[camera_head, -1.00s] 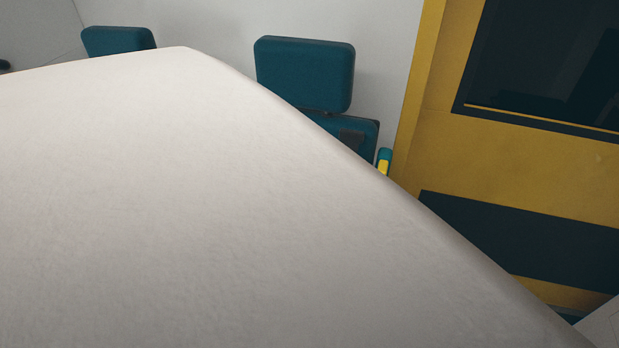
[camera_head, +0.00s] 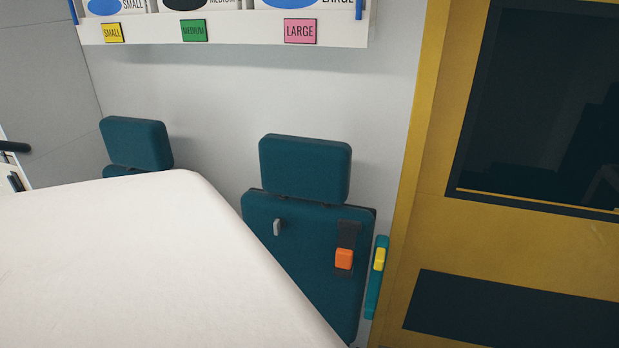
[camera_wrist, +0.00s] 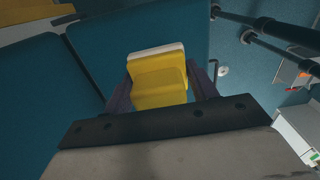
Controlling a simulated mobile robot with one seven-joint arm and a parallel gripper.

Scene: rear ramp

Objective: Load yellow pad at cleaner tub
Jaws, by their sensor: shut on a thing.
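A yellow pad (camera_wrist: 160,82) with a pale edge along its top is held between the two dark fingers of my gripper (camera_wrist: 162,92) in the wrist view. The gripper is shut on it, above or in front of a dark teal surface. I cannot make out a cleaner tub in either view. My gripper and the pad do not show in the head view, where the lower left is blocked.
Teal folding seats (camera_head: 305,250) line the pale wall. Above is a shelf (camera_head: 240,30) with size labels. A yellow door (camera_head: 440,230) stands right.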

